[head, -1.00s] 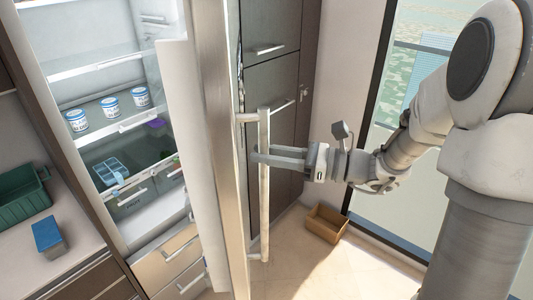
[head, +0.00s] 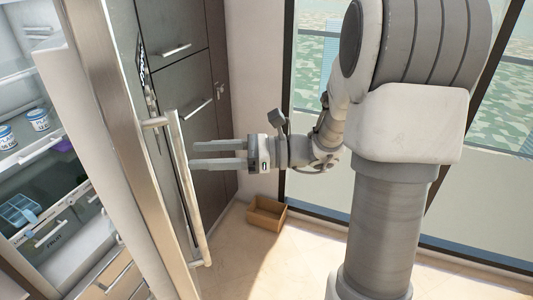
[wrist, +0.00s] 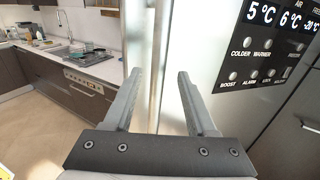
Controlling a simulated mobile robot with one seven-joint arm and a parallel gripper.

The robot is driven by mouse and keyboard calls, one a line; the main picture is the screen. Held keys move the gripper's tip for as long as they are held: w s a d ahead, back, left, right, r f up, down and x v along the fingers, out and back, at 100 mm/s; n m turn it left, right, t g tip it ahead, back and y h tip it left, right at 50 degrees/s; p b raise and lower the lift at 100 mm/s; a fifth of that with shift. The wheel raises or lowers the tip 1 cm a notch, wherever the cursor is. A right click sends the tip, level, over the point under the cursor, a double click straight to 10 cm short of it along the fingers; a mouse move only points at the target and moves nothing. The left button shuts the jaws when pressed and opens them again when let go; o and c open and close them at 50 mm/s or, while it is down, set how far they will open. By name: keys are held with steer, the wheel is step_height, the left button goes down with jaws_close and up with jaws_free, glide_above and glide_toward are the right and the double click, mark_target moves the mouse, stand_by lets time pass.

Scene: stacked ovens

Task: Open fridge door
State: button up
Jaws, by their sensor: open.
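The fridge door (head: 118,130) stands swung open in the head view, its steel edge toward me and the lit shelves showing to its left. Its long vertical handle (head: 194,200) is on the door's outer face; the handle (wrist: 160,40) also shows in the wrist view, upright between the two fingers. My gripper (head: 194,155) is open, its fingers pointing left with the tips close to the handle. Whether the tips touch the bar, I cannot tell. The wrist view shows the open fingers (wrist: 160,75) and a control panel (wrist: 278,45) on the door's face at right.
White tubs (head: 38,119) stand on a fridge shelf. Dark cabinets (head: 185,80) rise behind the door. A brown box (head: 266,213) sits on the floor by the window. The wrist view shows a counter with a sink (wrist: 78,52) at left and open floor before it.

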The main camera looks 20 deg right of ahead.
steer(key=b+v, duration=0.1)
steer(key=v, duration=1.2)
steer(key=shift+b, duration=0.4)
